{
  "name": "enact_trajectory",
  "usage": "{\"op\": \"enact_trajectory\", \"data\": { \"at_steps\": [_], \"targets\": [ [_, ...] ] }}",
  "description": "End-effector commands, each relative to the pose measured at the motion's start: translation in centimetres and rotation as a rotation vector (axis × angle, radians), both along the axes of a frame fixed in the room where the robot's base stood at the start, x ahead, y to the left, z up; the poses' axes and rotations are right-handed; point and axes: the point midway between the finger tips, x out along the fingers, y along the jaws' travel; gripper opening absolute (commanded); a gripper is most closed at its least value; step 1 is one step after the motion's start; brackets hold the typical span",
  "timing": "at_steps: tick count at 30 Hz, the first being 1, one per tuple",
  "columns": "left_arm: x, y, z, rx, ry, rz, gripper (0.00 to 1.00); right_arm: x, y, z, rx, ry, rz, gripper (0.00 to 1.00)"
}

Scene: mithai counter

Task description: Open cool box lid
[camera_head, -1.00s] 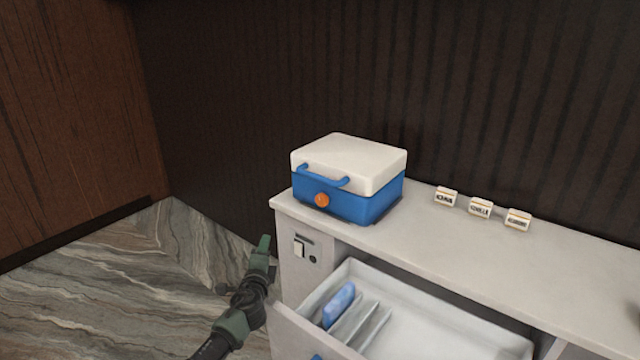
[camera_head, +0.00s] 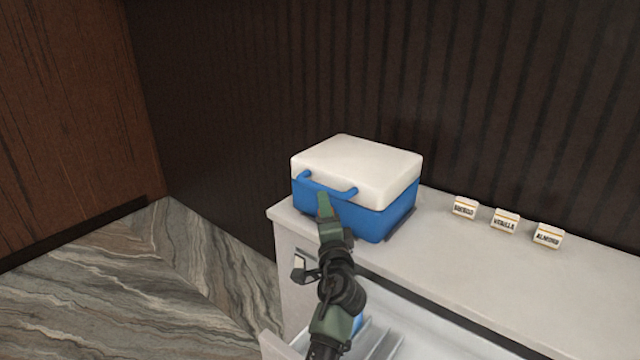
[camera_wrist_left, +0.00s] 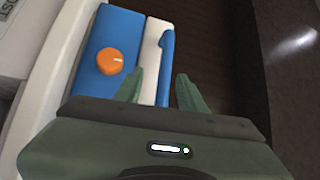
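The cool box stands on the counter, with a blue body (camera_head: 385,222) and a white lid (camera_head: 358,160) that is closed. A blue handle (camera_head: 342,192) runs along the lid's front edge; it also shows in the left wrist view (camera_wrist_left: 165,60). My left gripper (camera_head: 324,198) is at the box's front, by the handle. In the left wrist view its two fingers (camera_wrist_left: 160,76) are apart, with the handle bar between them; I cannot tell whether they touch it. The orange knob (camera_wrist_left: 109,61) shows on the body there but is hidden in the head view. My right gripper is out of view.
Three small labelled blocks (camera_head: 505,221) stand on the counter (camera_head: 440,255) to the right of the box. Below, an open drawer (camera_head: 430,335) with dividers and a blue item sticks out in front. A dark ribbed wall is close behind the box.

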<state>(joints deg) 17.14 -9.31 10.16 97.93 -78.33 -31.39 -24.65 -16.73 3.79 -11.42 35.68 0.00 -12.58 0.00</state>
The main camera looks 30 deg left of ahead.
Motion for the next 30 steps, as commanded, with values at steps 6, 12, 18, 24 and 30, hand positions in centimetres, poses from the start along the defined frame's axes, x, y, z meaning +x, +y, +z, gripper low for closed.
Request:
{"op": "enact_trajectory", "data": {
  "at_steps": [6, 12, 18, 24, 30],
  "targets": [
    [1.5, 1.3, 0.8, 0.001, -0.004, 0.007, 0.40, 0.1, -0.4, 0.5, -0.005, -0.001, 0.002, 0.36],
    [4.0, 3.4, 1.2, -0.001, -0.003, 0.006, 0.40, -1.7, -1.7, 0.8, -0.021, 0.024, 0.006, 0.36],
    [5.5, 4.7, 1.2, -0.001, -0.004, 0.005, 0.40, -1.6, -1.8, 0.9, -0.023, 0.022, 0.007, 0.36],
    [5.7, 5.0, 1.2, -0.002, -0.003, 0.005, 0.40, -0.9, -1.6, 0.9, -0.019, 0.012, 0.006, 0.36],
    [5.7, 4.9, 1.2, -0.002, -0.003, 0.005, 0.17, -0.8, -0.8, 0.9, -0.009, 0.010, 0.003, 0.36]
  ]
}}
